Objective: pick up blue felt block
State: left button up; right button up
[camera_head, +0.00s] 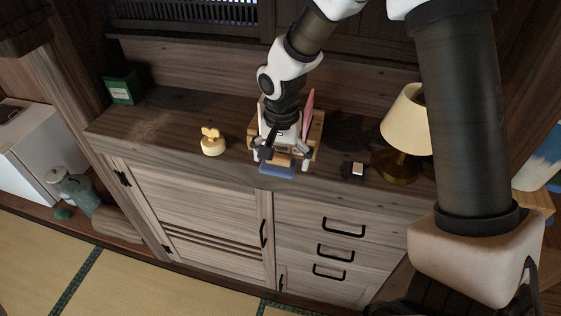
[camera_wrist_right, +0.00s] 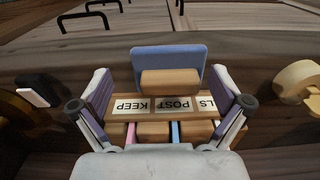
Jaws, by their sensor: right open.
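The blue felt block (camera_head: 277,171) is a flat blue slab with a wooden grip bar, on the front of a wooden organiser (camera_head: 315,136) near the cabinet top's front edge. It also shows in the right wrist view (camera_wrist_right: 150,59). My right gripper (camera_head: 281,163) is over the organiser's front. In the wrist view its two open fingers (camera_wrist_right: 158,72) stand on either side of the block, with gaps between them and it. The organiser's labels (camera_wrist_right: 172,105), one reading POST, lie between the fingers. My left gripper is not in view.
A cream lamp (camera_head: 405,118) and a small black-and-white item (camera_head: 353,171) stand right of the organiser. A pale round object (camera_head: 212,146) and a green box (camera_head: 122,88) stand left. A pink upright item (camera_head: 309,110) is in the organiser. The cabinet top between box and round object is clear.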

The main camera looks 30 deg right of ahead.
jog(key=shift+w+f, duration=0.8)
jog(key=shift+w, duration=0.3)
jog(key=shift+s+r, duration=0.4)
jog(key=shift+s, duration=0.15)
jog(key=c, duration=0.7)
jog(key=shift+s+r, duration=0.1)
jog(key=shift+s, duration=0.15)
jog(key=c, duration=0.5)
jog(key=shift+w, duration=0.1)
jog(key=shift+c, duration=0.4)
